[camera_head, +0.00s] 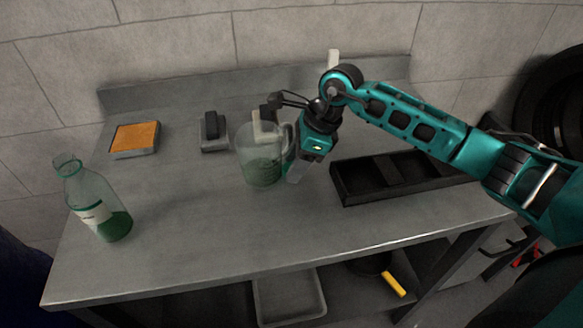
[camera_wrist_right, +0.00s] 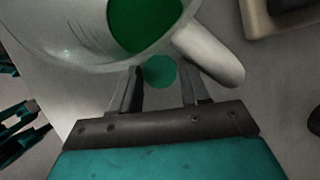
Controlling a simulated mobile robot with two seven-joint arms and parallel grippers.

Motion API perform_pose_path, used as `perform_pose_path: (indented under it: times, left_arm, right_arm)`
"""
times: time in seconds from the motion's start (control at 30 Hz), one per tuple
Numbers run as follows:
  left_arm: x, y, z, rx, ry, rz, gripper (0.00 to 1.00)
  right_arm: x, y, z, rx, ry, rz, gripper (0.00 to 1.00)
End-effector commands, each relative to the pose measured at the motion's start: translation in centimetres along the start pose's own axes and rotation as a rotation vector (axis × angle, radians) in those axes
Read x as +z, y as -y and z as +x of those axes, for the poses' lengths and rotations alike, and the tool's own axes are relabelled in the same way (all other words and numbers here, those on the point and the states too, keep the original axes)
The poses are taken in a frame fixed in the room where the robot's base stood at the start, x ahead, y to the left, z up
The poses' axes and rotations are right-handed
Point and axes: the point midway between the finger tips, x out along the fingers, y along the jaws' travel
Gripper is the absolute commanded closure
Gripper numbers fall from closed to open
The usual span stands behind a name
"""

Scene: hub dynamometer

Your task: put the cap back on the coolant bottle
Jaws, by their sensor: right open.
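The coolant bottle (camera_head: 95,205) stands at the left end of the bench, clear with a white label and green liquid low inside. Its neck is open at the top. A small round green disc, which looks like the cap (camera_wrist_right: 160,71), shows between the fingers of my right gripper in the right wrist view (camera_wrist_right: 160,92). In the head view I cannot make the disc out. My right gripper (camera_head: 296,172) is open and points down, just right of the clear jug (camera_head: 259,160). The jug's handle is close to the fingers. My left gripper is out of view.
The jug holds green liquid. A black divided tray (camera_head: 345,187) lies right of the gripper. An orange-topped block (camera_head: 134,137) and a grey-and-black item (camera_head: 213,133) sit at the back. The front middle of the bench (camera_head: 200,235) is clear.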

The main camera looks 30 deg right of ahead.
Motion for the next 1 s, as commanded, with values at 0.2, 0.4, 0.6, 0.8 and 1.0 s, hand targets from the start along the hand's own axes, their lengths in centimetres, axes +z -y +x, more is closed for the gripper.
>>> perform_pose_path:
  times: [0.2, 0.4, 0.6, 0.8, 1.0]
  left_arm:
    - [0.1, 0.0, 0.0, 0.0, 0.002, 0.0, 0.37]
    - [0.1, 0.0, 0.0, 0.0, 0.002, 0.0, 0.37]
    - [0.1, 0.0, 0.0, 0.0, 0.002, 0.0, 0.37]
    - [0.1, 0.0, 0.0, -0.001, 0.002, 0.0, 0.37]
    - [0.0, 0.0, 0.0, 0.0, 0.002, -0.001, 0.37]
  right_arm:
    - [0.0, 0.0, -0.1, 0.0, 0.0, 0.0, 0.64]
    - [0.0, 0.0, -0.1, 0.0, 0.0, 0.0, 0.83]
    - [0.0, 0.0, -0.1, 0.0, 0.0, 0.0, 0.9]
    - [0.0, 0.1, -0.4, -0.002, -0.001, 0.0, 0.9]
    - [0.5, 0.2, -2.2, -0.004, 0.001, -0.002, 0.9]
